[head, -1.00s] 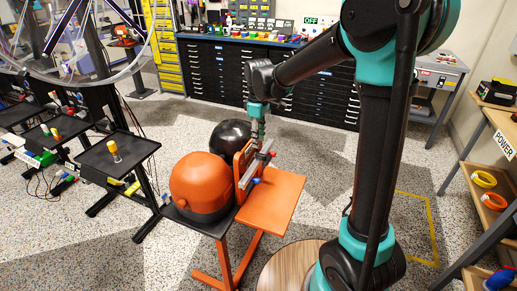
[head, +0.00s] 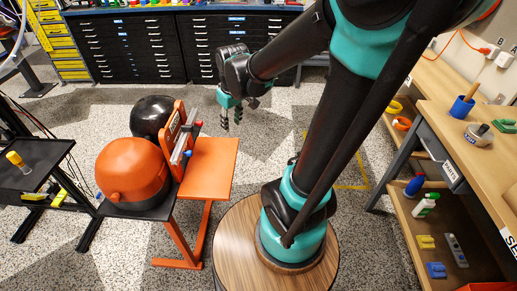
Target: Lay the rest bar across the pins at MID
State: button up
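An orange upright panel (head: 169,137) stands on the orange table (head: 212,170), beside the orange domed helmet-like body (head: 130,170). A grey bar (head: 180,146) lies along the panel's right side, with a red tip (head: 198,125) and a blue tip (head: 188,153) sticking out beside it. I cannot make out the pins or a MID label, nor whether the bar rests on pins. My gripper (head: 231,118) hangs to the right of the panel, fingers pointing down. Its fingers are apart with nothing between them, clear of the bar.
A black dome (head: 151,116) sits behind the orange one. A black side table (head: 32,168) with a yellow-topped piece is at left. A wooden bench (head: 470,115) with shelves is at right. Black drawer cabinets (head: 180,45) line the back. Open floor lies behind my gripper.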

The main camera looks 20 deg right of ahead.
jog(key=s+d+f+m+t, duration=0.1)
jog(key=s+d+f+m, duration=0.4)
jog(key=s, duration=0.5)
jog(key=shift+d+f+m+t, duration=0.35)
jog(key=shift+d+f, duration=0.45)
jog(key=shift+d, duration=0.35)
